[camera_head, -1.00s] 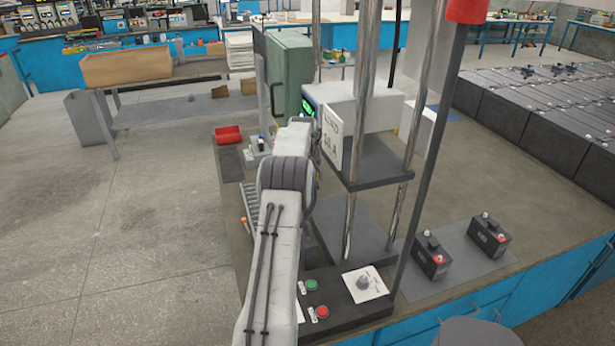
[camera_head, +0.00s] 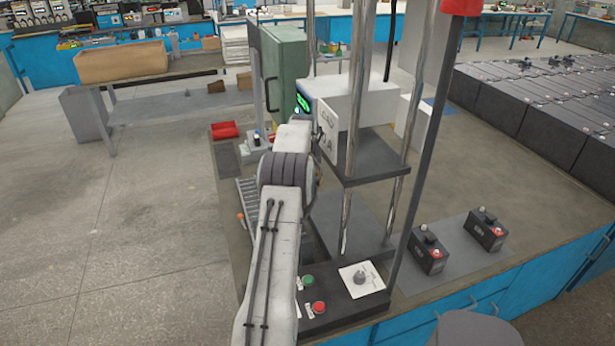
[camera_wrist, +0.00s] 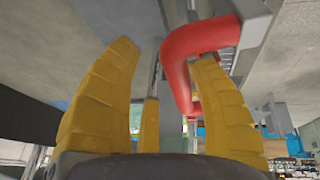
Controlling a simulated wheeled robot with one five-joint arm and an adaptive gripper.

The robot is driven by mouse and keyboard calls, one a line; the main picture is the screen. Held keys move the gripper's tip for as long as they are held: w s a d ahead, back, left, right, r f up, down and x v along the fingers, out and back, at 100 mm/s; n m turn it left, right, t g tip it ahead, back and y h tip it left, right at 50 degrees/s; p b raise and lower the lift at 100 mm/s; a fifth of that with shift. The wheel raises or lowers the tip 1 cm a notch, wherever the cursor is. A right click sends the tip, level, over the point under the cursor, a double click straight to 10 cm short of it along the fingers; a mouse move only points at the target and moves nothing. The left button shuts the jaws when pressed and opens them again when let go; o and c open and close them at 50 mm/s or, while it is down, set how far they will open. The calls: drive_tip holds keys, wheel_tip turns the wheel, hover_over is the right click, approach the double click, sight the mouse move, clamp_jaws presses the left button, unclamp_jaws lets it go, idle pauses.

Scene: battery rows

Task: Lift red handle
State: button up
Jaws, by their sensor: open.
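In the wrist view a red U-shaped handle (camera_wrist: 196,42) fixed to a grey part fills the upper middle. My gripper (camera_wrist: 166,50) is open with yellow fingers. The left finger stands clear of the handle. The right finger's tip is close to the handle and appears within its loop; I cannot tell whether it touches. No grip on the handle shows. In the head view my arm covers the gripper. A red grip (camera_head: 460,6) tops a dark slanted bar there; I cannot tell whether it is the same handle.
A press-like stand with metal posts (camera_head: 355,100) is right of my arm. A control box (camera_head: 335,302) with green and red buttons lies at its foot. Two batteries (camera_head: 428,250) sit on a grey mat. A red tray (camera_head: 224,130) is beyond the arm. Open floor lies left.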

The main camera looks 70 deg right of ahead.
drive_tip(key=v, duration=1.2)
idle(0.7)
